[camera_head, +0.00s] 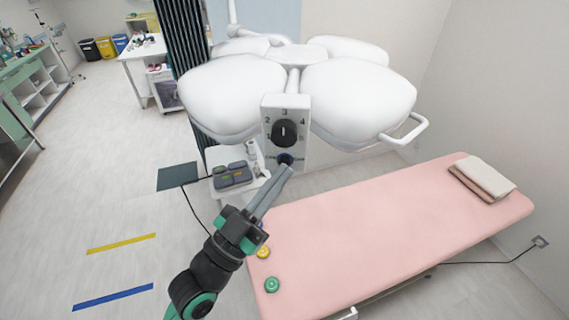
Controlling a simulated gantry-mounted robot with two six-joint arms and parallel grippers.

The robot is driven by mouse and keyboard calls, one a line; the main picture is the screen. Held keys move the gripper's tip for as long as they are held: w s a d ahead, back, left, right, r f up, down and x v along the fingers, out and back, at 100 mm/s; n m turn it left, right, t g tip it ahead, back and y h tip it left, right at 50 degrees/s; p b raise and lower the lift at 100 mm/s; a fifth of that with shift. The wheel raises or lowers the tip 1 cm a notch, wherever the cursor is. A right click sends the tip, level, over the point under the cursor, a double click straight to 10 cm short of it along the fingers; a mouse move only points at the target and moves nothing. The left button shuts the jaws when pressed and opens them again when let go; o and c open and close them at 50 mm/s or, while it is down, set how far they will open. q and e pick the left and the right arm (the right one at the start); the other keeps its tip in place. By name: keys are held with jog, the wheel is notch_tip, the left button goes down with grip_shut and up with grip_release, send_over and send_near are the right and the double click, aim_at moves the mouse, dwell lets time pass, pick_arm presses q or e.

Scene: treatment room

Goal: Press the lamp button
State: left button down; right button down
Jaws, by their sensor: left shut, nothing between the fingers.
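The white surgical lamp (352,98) with several rounded heads hangs over the bed. Its control box (271,104) faces me and carries a black dial (284,132) with numbers around it. A dark blue round button (285,158) sits below the dial. My left gripper (287,170) is shut and empty, its fingertips at the lower edge of the button. The fingertips cover part of the button, and I cannot tell whether they touch it. My right gripper is not in view.
A pink treatment bed (390,220) fills the lower right, with folded towels (482,177) on it. A small white cart (222,157) with a grey device (232,175) stands behind my left arm. Open floor lies to the left.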

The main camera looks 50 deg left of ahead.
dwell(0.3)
pick_arm(q)
jog(key=shift+s+d+p, duration=0.5)
jog(key=shift+s+d, duration=0.05)
jog(key=shift+s, duration=0.05)
jog(key=s+d, duration=0.4)
jog(key=shift+s+p, duration=0.2)
jog(key=shift+p, duration=0.2)
jog(key=shift+d, duration=0.1)
